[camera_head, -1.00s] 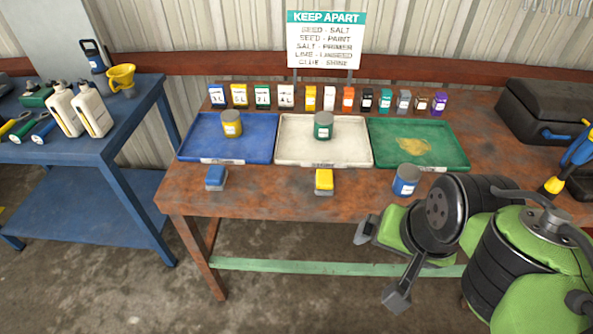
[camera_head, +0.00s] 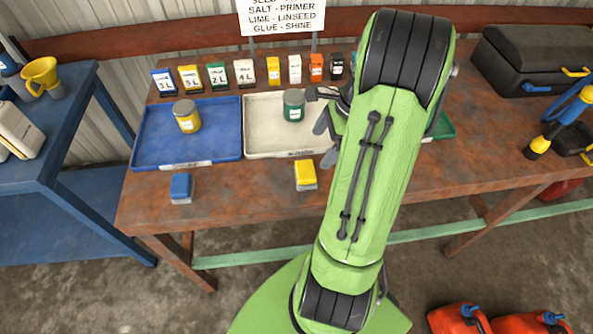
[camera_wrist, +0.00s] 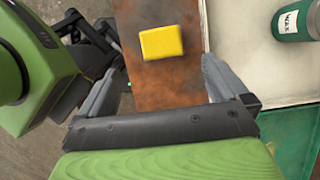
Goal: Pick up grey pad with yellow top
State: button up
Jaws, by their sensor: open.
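The grey pad with yellow top (camera_head: 305,173) lies on the rusty workbench near its front edge, in front of the white tray (camera_head: 262,143). In the wrist view its yellow top (camera_wrist: 162,43) shows on a bare strip of bench, slightly tilted in the picture. My gripper (camera_wrist: 158,67) is open and empty above the bench, the pad showing beyond the gap between its fingers. In the head view my gripper (camera_head: 322,140) is partly hidden by my arm, over the right part of the white tray.
A grey pad with blue top (camera_head: 181,187) lies further left. A blue tray (camera_head: 150,150) holds a yellow tin (camera_head: 187,116); the white tray holds a green tin (camera_head: 293,105). Small containers line the back. My arm covers most of the green tray (camera_head: 446,128). Bench between the pads is clear.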

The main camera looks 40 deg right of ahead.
aim_at(307, 169)
jog(key=b+x, duration=0.1)
jog(key=x, duration=0.5)
jog(key=shift+w+f, duration=0.2)
jog(key=shift+f, duration=0.05)
jog(key=b+x, duration=0.2)
jog(key=x, duration=0.3)
jog(key=shift+s+f, duration=0.1)
jog(key=shift+f, duration=0.2)
jog(key=shift+r, duration=0.1)
jog(key=c, duration=0.9)
